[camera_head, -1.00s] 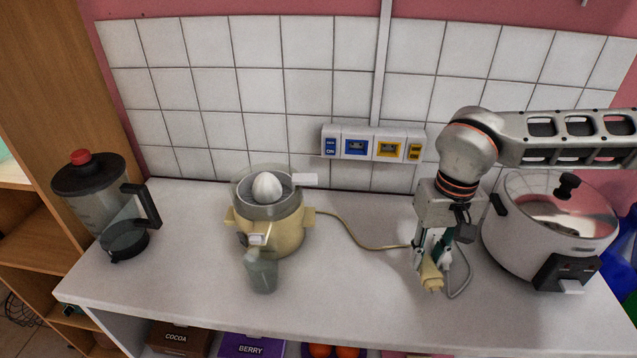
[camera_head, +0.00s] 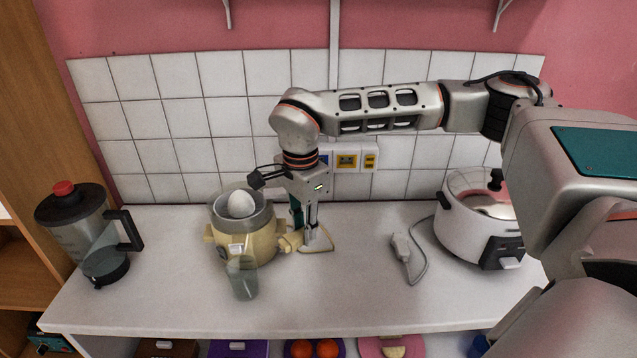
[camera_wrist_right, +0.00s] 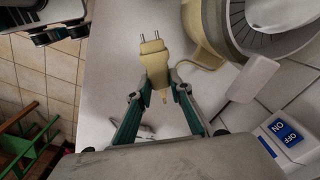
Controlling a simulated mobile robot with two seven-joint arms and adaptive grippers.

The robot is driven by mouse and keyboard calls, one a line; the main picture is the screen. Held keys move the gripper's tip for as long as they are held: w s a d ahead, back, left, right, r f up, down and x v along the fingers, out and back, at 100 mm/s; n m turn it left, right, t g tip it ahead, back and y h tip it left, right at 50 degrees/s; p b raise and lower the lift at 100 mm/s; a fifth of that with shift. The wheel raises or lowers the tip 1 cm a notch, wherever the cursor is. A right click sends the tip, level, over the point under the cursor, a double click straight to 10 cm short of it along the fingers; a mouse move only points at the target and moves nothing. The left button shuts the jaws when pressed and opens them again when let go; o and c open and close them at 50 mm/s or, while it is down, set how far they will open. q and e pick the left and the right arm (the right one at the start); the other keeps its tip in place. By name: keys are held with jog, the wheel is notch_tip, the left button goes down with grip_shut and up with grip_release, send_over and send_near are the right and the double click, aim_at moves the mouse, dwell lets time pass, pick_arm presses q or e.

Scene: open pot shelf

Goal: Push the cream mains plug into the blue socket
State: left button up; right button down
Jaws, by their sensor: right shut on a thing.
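The cream mains plug (camera_wrist_right: 152,66) is between the fingers of my right gripper (camera_wrist_right: 160,88), its metal pins pointing away from the gripper in the wrist view. In the head view my right gripper (camera_head: 305,238) is low over the counter, just right of the juicer, with the cream plug (camera_head: 290,242) at its fingertips. The blue socket (camera_head: 325,158) is on the tiled wall behind and above the gripper. My arm hides much of it. The plug is apart from the socket. My left gripper is out of view.
The yellow socket (camera_head: 347,161) is right of the blue one. The cream juicer (camera_head: 240,235) and a glass (camera_head: 242,278) stand close left. A blender jug (camera_head: 90,240) stands far left.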

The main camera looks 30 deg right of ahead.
pick_arm(q)
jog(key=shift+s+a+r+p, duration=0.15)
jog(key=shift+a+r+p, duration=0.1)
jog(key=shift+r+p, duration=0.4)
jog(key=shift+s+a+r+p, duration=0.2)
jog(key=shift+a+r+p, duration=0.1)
jog(key=shift+p, duration=0.6)
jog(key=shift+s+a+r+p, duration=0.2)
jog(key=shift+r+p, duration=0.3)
jog(key=shift+p, duration=0.3)
pick_arm(e)
jog(key=w+d+r+m, duration=0.2)
jog(key=w+d+m, duration=0.2)
jog(key=m, duration=0.8)
jog(key=w+d+r+m, duration=0.3)
jog(key=w+d+m, duration=0.2)
jog(key=m, duration=0.8)
jog(key=shift+w+d+r+g, duration=0.3)
jog(key=shift+d+r+g, duration=0.05)
jog(key=shift+d+g, duration=0.1)
jog(key=shift+w+d, duration=0.1)
jog(key=shift+w, duration=0.1)
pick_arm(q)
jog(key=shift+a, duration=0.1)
pick_arm(e)
jog(key=shift+w+d, duration=0.25)
jog(key=shift+w, duration=0.2)
